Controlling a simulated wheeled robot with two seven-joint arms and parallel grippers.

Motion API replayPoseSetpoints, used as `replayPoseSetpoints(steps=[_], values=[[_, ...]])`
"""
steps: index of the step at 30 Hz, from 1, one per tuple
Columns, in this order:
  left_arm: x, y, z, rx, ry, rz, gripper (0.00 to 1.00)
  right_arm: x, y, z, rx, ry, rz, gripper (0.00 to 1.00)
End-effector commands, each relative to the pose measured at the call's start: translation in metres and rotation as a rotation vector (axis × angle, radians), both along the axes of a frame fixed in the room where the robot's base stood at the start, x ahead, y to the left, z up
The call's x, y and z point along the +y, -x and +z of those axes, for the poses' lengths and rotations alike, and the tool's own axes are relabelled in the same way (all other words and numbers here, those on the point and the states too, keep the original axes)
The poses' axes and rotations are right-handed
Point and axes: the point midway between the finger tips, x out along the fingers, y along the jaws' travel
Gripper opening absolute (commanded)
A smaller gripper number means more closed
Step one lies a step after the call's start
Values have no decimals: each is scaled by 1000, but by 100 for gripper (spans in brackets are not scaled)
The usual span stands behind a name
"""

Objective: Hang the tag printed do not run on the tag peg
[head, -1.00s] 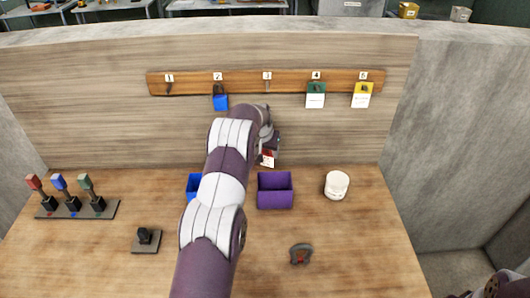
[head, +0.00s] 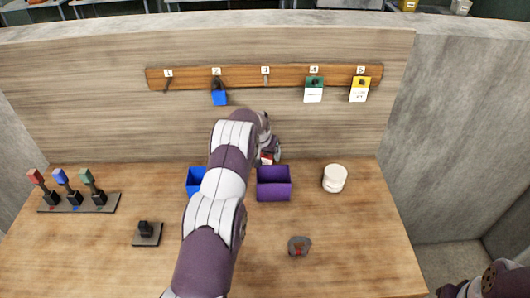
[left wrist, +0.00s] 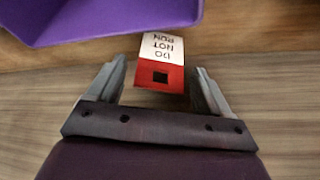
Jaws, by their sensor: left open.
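The red and white tag printed DO NOT RUN (left wrist: 160,62) shows in the left wrist view between the two fingers of my open left gripper (left wrist: 160,82). Its print is upside down there, and its red end has a dark square hole. Gaps show on both sides of the tag. In the head view the tag (head: 267,158) is a small patch just behind the purple bin, partly hidden by my left gripper (head: 270,150). The peg rail (head: 200,76) on the back wall has numbered pegs; pegs 1 and 3 are bare. My right gripper is not visible.
Blue (head: 219,97), green (head: 314,90) and yellow (head: 360,89) tags hang on pegs 2, 4 and 5. A purple bin (head: 274,190), a blue bin (head: 194,184), a white cup (head: 335,178), a grey-red object (head: 299,246), a black block (head: 147,233) and a lever stand (head: 78,204) occupy the table.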

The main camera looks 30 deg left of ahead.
Motion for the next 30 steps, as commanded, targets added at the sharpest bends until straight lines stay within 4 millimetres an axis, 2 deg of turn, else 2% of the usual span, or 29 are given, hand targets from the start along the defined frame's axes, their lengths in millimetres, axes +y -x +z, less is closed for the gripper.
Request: replayPoseSetpoints(steps=[2,5,12,18,25,26,28,29,30], values=[[0,0,6,0,0,0,80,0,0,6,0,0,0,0],[0,4,15,-3,-1,0,80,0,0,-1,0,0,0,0],[-5,25,66,-3,-1,0,80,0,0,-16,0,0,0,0],[-7,39,101,-1,0,1,80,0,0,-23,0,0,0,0],[-10,45,114,2,1,0,80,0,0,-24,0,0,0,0],[-13,47,116,4,1,-4,80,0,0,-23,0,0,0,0],[-32,57,121,19,7,-17,80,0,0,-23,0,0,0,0],[-46,66,124,30,9,-27,80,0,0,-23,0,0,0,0],[-68,83,128,50,14,-46,80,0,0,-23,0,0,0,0]])
